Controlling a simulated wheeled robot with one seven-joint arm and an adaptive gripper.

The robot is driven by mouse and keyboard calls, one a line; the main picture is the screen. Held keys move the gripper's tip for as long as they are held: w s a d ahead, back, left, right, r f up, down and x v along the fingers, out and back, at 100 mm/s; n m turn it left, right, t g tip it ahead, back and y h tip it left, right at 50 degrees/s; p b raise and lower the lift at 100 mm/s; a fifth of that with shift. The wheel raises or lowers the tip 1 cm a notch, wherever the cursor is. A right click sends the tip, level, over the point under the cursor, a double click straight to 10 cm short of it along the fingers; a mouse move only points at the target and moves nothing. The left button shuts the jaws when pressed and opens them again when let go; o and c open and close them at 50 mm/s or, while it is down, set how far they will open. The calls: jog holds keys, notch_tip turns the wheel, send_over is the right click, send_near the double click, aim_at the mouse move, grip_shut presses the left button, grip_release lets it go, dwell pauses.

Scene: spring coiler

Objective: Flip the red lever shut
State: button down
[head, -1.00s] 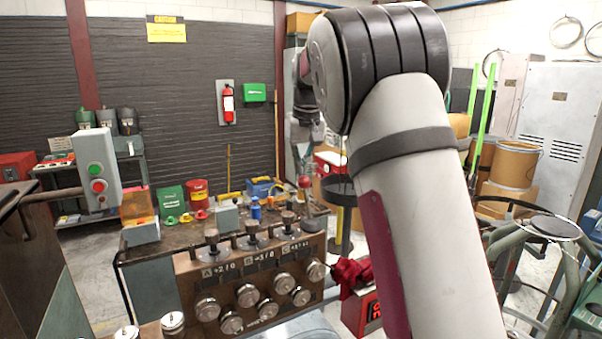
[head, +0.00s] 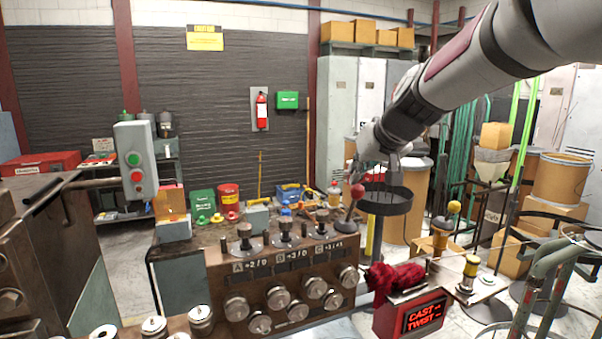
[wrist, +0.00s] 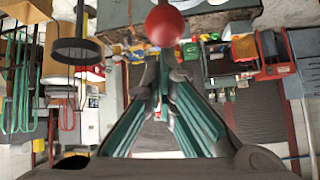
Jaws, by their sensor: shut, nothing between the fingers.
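The red lever is a red ball knob (head: 357,191) on a thin stem, rising tilted from a dark base at the right end of the coiler's control block. The red knob also shows large at the top of the wrist view (wrist: 164,25). My gripper (head: 362,170) is close to the knob and slightly above it in the head view. In the wrist view my gripper (wrist: 159,65) has its green-sided fingers drawn together, empty, with the knob just past the tips. I cannot tell whether they touch it.
A black round pan (head: 386,203) on a post stands right of the lever. The brown control block (head: 280,285) with several knobs lies in front. A red cloth-like bundle (head: 397,279) sits above a lit sign box (head: 412,318). A button box (head: 136,160) stands left.

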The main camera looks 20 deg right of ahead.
jog(key=shift+s+f, duration=0.1)
jog(key=shift+s, duration=0.25)
jog(key=shift+f, duration=0.1)
dwell(0.3)
notch_tip(320, 180, up, 3)
jog(key=w+d, duration=0.1)
jog(key=w, duration=0.2)
jog(key=v, duration=0.9)
jog(key=shift+s+f, duration=0.2)
jog(key=shift+s, duration=0.3)
jog(key=shift+a, duration=0.1)
